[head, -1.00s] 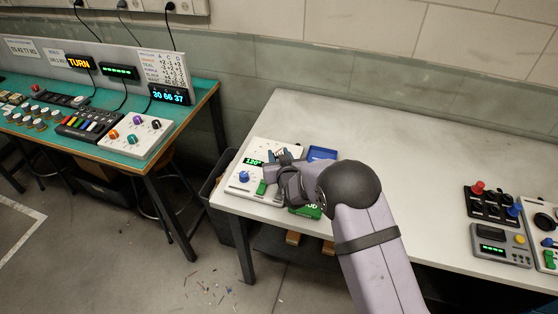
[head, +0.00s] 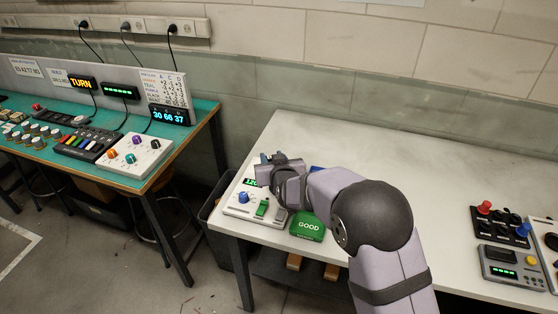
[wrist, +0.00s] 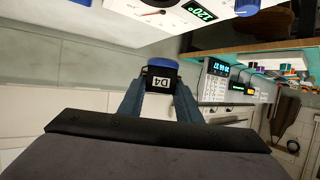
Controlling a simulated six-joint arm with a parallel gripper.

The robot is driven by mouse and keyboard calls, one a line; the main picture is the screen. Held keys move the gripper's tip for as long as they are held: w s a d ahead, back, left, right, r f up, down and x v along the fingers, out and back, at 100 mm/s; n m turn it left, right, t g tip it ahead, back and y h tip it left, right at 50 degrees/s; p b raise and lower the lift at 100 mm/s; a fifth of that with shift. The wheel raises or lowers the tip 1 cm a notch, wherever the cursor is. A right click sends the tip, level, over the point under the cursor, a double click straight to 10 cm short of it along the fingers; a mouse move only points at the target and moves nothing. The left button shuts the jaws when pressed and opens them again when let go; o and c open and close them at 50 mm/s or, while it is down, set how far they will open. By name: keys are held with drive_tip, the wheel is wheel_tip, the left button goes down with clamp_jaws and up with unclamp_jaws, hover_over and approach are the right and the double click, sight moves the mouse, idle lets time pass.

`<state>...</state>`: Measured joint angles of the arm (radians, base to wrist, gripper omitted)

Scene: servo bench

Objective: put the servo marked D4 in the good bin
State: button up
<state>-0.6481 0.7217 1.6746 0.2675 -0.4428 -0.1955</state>
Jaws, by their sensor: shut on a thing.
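The servo marked D4 (wrist: 160,79) is dark with a white label and a blue end. In the wrist view it sits between the two fingers of my gripper (wrist: 158,92), which is shut on it. In the head view my gripper (head: 268,168) is over the back of the white tester (head: 236,208), and the servo is hard to make out there. The green good bin (head: 307,226), lettered GOOD, stands on the bench to the right of the tester, nearer the front edge than my gripper.
A blue container (head: 316,168) behind my arm is mostly hidden. A joystick panel (head: 497,222) and a grey box (head: 512,266) are far right. The bench (head: 400,160) is clear between.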

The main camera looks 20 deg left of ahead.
drive_tip(key=s+a+r+y+b, duration=0.1)
drive_tip(key=s+a+b, duration=0.1)
drive_tip(key=s+a, duration=0.1)
drive_tip(key=m+t+h+b, duration=0.1)
drive_tip(key=m+t+h, duration=0.1)
drive_tip(key=m+h, duration=0.5)
hover_over(309, 225)
drive_tip(key=shift+n+h, duration=0.3)
drive_tip(key=shift+h, duration=0.2)
wheel_tip(309, 225, down, 6)
drive_tip(key=shift+d+r, duration=0.1)
drive_tip(key=shift+r, duration=0.05)
drive_tip(key=shift+f+b, duration=0.2)
drive_tip(key=shift+b, duration=0.2)
wheel_tip(309, 225, down, 4)
drive_tip(key=b, duration=0.4)
drive_tip(key=shift+r, duration=0.1)
drive_tip(key=shift+f+b, duration=0.8)
drive_tip(key=shift+f, duration=0.6)
drive_tip(key=shift+f, duration=0.2)
